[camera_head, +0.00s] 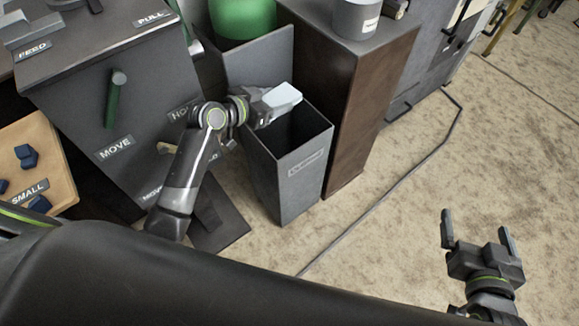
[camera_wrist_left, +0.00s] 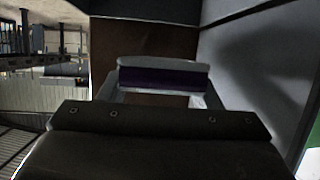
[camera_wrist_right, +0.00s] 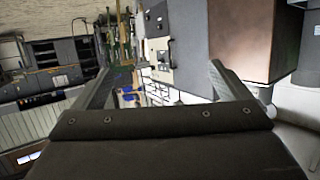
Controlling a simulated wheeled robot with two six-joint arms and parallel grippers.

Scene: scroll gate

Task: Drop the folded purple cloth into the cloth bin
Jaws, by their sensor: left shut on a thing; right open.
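The cloth bin (camera_head: 290,188) is a tall grey open-topped box with a small label on its front, in the middle of the head view. My left gripper (camera_head: 276,101) is over the bin's back-left rim. It is shut on the folded purple cloth, which shows as a purple band (camera_wrist_left: 160,79) with pale grey edges between the fingers in the left wrist view. In the head view a pale piece at the fingertips hides any purple. My right gripper (camera_head: 479,236) is open and empty above the floor at the right.
A brown-sided cabinet (camera_head: 370,105) stands right beside the bin, with a grey canister (camera_head: 356,20) on top. A green round object (camera_head: 243,18) stands behind a grey panel. A dark machine with a MOVE label (camera_head: 114,148) is at the left. The floor (camera_head: 440,165) at the right is largely clear.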

